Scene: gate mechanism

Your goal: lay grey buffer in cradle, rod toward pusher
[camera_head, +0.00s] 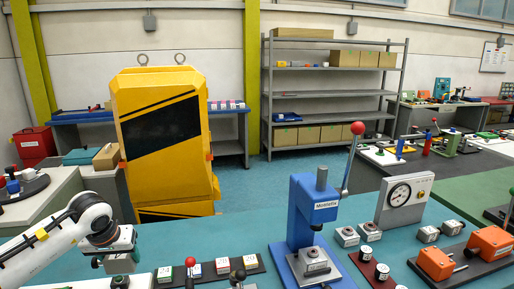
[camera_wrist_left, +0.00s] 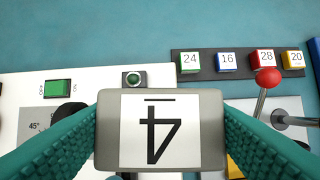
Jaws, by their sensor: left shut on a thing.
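My left gripper (camera_head: 118,262) is low over the front left of the teal bench in the head view. In the left wrist view its two teal ribbed fingers (camera_wrist_left: 160,132) are shut on the sides of a grey block (camera_wrist_left: 104,128). The block has a white label with an underlined 4, upside down in that view. A grey body also shows between the fingers in the head view. No rod is visible on the block, and I cannot tell whether it is the grey buffer. I cannot make out the cradle or the pusher for certain. My right gripper is not in view.
A white panel (camera_wrist_left: 30,92) with a green switch (camera_wrist_left: 58,88) lies below the gripper. A dark strip (camera_head: 208,273) holds several numbered blocks. A red-knobbed lever (camera_head: 190,262) stands by it. A blue press (camera_head: 305,215), a gauge (camera_head: 405,193) and orange blocks (camera_head: 435,262) stand further right.

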